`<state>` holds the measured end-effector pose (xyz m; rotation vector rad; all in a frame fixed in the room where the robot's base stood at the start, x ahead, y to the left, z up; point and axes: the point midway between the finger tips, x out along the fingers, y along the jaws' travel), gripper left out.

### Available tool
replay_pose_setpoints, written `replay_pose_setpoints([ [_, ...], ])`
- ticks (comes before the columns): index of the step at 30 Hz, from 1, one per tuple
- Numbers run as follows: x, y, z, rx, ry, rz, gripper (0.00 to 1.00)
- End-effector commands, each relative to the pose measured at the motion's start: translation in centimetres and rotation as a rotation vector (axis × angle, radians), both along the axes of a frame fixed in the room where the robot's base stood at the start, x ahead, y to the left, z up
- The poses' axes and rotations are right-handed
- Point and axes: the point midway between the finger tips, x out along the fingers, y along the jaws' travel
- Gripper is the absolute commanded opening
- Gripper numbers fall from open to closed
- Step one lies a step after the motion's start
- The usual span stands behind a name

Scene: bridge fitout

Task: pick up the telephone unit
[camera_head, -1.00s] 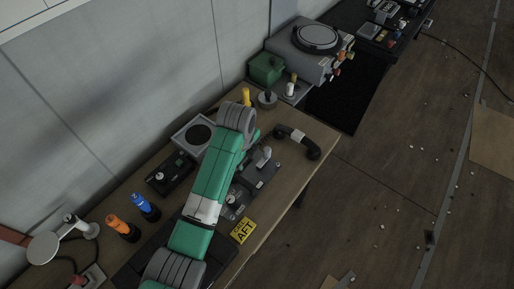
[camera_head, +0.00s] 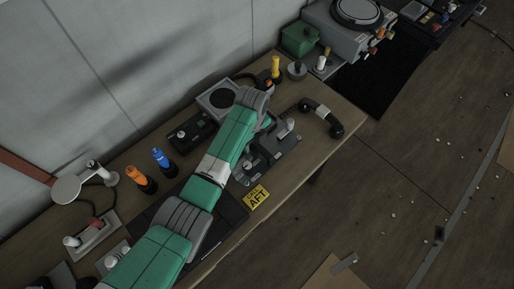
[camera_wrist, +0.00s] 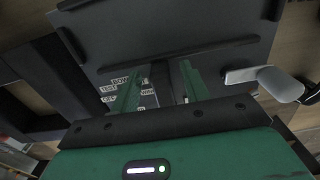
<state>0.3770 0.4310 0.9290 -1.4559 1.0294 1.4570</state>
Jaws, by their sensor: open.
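A black telephone handset (camera_head: 322,115) with a pale band lies near the bench's right edge. Beside it is a dark grey unit with levers (camera_head: 282,137), partly behind my arm. I cannot tell for sure which piece is the telephone unit. In the wrist view, a dark grey panel (camera_wrist: 215,30) with small white labels fills the middle, and a pale lever handle (camera_wrist: 278,84) sits to the right. My gripper (camera_wrist: 160,88) is open over this panel, its two green fingers apart. Whether they touch anything I cannot tell. The head view hides the fingertips behind my arm.
A grey speaker box (camera_head: 218,97) and a black knob box (camera_head: 190,133) stand behind my arm. Blue (camera_head: 163,162) and orange (camera_head: 139,178) bottle-like items stand left. A yellow AFT plate (camera_head: 256,197) lies in front. A yellow-topped item (camera_head: 276,68) stands behind.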

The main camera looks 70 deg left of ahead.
Motion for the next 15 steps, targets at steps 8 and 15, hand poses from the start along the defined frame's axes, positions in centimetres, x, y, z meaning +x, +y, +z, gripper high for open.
replay_pose_setpoints([
  [8, 0.03, 0.01, 0.10, 0.000, -0.001, 0.000, 0.22],
  [15, 0.04, 0.01, 0.12, 0.000, -0.001, 0.000, 0.00],
])
